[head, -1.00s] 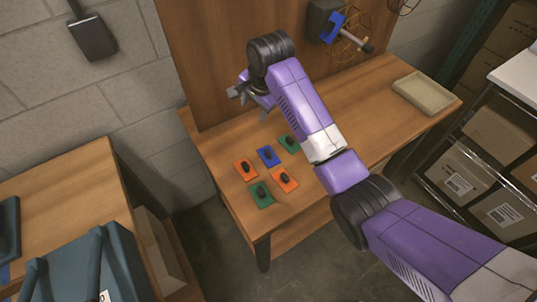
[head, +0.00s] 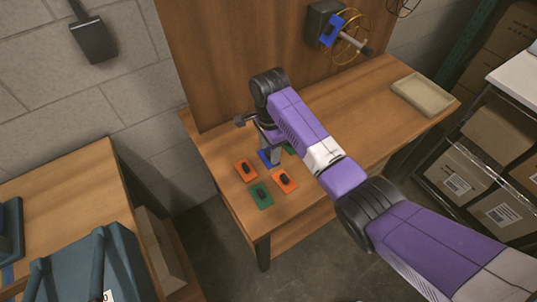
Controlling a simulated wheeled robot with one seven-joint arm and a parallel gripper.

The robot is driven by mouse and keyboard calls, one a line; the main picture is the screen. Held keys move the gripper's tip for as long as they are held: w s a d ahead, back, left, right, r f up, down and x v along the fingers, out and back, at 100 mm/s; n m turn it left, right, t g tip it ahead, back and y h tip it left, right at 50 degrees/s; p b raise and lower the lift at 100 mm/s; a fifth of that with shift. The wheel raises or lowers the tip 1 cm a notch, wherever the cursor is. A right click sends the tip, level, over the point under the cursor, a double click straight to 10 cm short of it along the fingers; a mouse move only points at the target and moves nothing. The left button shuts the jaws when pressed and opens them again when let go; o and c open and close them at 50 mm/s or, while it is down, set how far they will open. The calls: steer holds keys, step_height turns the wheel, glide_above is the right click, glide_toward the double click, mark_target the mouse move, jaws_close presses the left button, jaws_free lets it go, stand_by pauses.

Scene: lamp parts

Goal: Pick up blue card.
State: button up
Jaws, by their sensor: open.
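The blue card (head: 264,158) lies flat on the wooden table, in the back row of a small group of cards. My gripper (head: 270,160) is open and points down right over it, hiding most of the card and its dark knob. I cannot tell whether the fingers touch the card or stand around its knob.
Orange cards lie at its left (head: 246,170) and front (head: 285,181), with a green card (head: 261,196) at the front left. Another green card (head: 289,148) is partly hidden by my arm. A beige tray (head: 425,94) sits at the table's right end. A wooden panel (head: 220,60) rises behind.

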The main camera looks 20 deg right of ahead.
steer(key=shift+f, duration=0.35)
steer(key=shift+c, duration=0.4)
jaws_close()
step_height(320, 180, up, 10)
step_height(320, 180, up, 10)
steer(key=p, duration=0.7)
glide_above(269, 152)
